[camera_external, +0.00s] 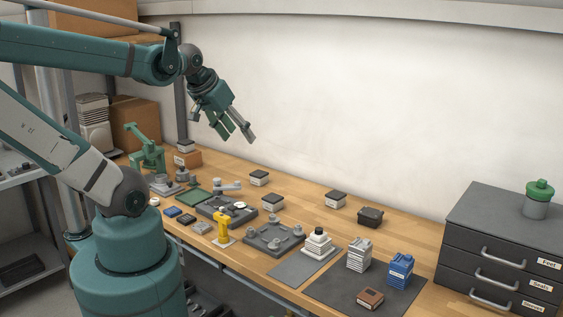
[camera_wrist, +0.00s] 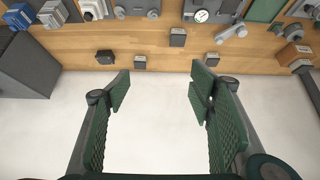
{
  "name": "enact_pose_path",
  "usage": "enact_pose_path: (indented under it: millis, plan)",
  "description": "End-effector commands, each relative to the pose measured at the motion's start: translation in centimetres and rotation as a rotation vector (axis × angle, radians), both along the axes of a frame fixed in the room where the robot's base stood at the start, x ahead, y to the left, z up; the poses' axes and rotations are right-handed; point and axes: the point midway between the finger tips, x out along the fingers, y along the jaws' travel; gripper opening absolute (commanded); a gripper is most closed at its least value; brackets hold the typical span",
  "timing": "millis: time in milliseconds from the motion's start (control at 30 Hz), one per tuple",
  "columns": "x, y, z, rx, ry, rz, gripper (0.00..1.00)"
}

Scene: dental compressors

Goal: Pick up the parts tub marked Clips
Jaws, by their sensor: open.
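Several small tubs with dark lids and pale labels stand on the wooden bench: a back-left tub (camera_external: 258,178), a middle tub (camera_external: 272,203), a right tub (camera_external: 335,199) and one tub (camera_external: 185,146) on a cardboard box. The label words are too small to read, so I cannot tell which is Clips. In the wrist view, three similar tubs show: one tub (camera_wrist: 177,38), another tub (camera_wrist: 140,62) and a third tub (camera_wrist: 212,59). My gripper (camera_external: 239,136) is open and empty, high above the bench's back left; its fingers (camera_wrist: 160,90) are spread apart in the wrist view.
A black container (camera_external: 370,217) stands right of the tubs. Grey fixtures (camera_external: 273,238), a yellow tool (camera_external: 223,228), a white stack (camera_external: 317,242) and a blue block (camera_external: 401,268) occupy the front. A drawer cabinet (camera_external: 490,230) stands at right. A white wall (camera_external: 360,100) rises behind.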

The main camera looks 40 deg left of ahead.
Motion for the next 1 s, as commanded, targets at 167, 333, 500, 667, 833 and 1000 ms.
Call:
enact_pose_path:
  millis: [167,333,500,667,833,1000]
  plan:
    - [0.0,0.0,0.0,0.0,0.0,0.0,0.54]
    - [0.0,0.0,0.0,0.0,0.0,0.0,0.54]
    - [0.0,0.0,0.0,0.0,0.0,0.0,0.57]
    - [0.0,0.0,0.0,0.0,0.0,0.0,0.57]
    - [0.3,0.1,0.0,0.009,0.006,-0.011,0.57]
    - [1.1,0.2,-0.2,0.037,0.024,-0.048,0.57]
